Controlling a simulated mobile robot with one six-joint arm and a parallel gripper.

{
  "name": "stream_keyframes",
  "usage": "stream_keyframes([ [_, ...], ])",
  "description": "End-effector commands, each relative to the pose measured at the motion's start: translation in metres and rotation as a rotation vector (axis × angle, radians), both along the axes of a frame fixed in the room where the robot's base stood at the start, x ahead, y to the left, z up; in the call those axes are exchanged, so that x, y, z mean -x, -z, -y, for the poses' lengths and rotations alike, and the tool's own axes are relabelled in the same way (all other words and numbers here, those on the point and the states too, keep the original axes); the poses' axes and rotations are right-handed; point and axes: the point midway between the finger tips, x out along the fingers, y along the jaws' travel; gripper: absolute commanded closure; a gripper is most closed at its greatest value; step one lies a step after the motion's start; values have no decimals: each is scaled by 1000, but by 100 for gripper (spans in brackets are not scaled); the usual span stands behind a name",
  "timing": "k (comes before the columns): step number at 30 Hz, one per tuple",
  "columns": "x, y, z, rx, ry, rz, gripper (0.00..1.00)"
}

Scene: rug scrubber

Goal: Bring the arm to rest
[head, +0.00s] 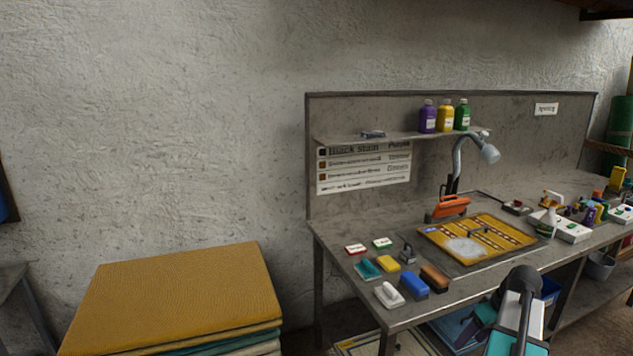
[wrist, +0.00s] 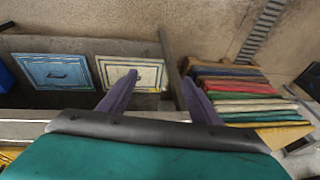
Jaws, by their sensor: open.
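My gripper (wrist: 159,77) shows in the wrist view as two purple fingers standing well apart. It is open, with nothing between the fingers. Behind them are a dark edge and a teal surface across the bottom of that view. In the head view, part of my arm (head: 520,300) stands at the lower right, in front of the workbench (head: 440,300). I cannot make out the gripper's fingers there.
The bench carries a yellow patterned rug (head: 440,236), an orange tool (head: 450,206), a lamp (head: 489,153), a blue block (head: 414,285) and several bottles. A mustard stack (head: 175,295) stands left.

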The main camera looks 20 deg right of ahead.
Motion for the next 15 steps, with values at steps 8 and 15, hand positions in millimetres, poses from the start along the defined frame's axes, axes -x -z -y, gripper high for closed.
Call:
stream_keyframes([
  [8,-38,80,-84,-71,-8,-105,42],
  [15,-52,142,-158,-107,-12,-205,42],
])
